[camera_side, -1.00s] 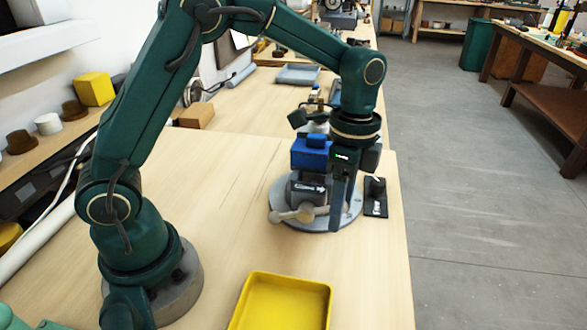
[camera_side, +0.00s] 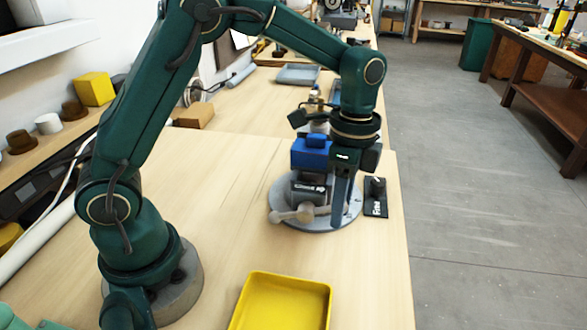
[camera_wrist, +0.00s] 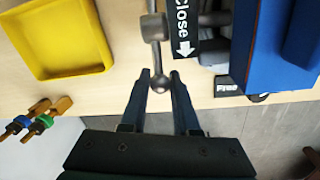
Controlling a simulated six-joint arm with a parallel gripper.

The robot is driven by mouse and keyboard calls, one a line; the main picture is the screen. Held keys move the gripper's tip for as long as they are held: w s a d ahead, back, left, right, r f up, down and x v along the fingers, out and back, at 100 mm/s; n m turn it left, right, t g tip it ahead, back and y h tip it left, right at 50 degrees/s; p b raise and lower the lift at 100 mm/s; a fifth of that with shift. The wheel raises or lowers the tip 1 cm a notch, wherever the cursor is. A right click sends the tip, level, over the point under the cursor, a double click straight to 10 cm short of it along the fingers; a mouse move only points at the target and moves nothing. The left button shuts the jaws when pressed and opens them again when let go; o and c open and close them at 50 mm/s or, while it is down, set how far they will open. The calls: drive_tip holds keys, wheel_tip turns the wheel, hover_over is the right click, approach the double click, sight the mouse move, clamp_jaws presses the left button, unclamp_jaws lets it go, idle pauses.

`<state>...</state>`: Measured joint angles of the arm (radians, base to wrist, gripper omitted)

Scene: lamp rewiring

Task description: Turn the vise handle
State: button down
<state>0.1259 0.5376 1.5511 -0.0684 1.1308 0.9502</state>
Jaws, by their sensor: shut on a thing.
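The vise (camera_side: 307,187) has a blue upper part (camera_side: 310,153) and stands on a round grey base (camera_side: 283,217). Its grey handle (camera_side: 292,215) is a bar with a ball end, at the vise's front. My gripper (camera_wrist: 161,80) points down at the vise's right side in the side view (camera_side: 338,222) and is shut on the handle's ball end. In the side view my fingers hide part of the vise and the handle's right end.
A black plate marked "Free" with a small lever (camera_side: 376,197) lies just right of the base, near the table's right edge. A yellow tray (camera_side: 282,276) lies in front. Blue and green tipped tools (camera_wrist: 30,123) show in the wrist view. The table left of the vise is clear.

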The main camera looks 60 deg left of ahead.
sight(322, 207)
drive_tip(key=shift+a+r, duration=0.1)
drive_tip(key=shift+r, duration=0.05)
idle(0.7)
drive_tip(key=shift+s+a+r+t+h, duration=0.25)
drive_tip(key=shift+r+t+h, duration=0.15)
drive_tip(key=shift+t+h, duration=0.3)
drive_tip(key=shift+s+a+r+t+h, duration=0.25)
drive_tip(key=shift+r+t+h, duration=0.1)
drive_tip(key=shift+t+h, duration=0.35)
drive_tip(key=shift+s+a+r+t+h, duration=0.25)
drive_tip(key=shift+r+t+h, duration=0.05)
drive_tip(key=shift+t+h, duration=0.35)
drive_tip(key=shift+s+a+r+t+h, duration=0.25)
drive_tip(key=shift+t+h, duration=0.4)
drive_tip(key=c, duration=0.7)
unclamp_jaws()
drive_tip(key=shift+o, duration=0.2)
drive_tip(key=shift+r, duration=0.1)
drive_tip(key=v, duration=0.4)
drive_tip(key=shift+a, duration=0.15)
drive_tip(key=shift+s+a+r, duration=0.15)
drive_tip(key=shift+s+r, duration=0.15)
drive_tip(key=shift+r, duration=0.05)
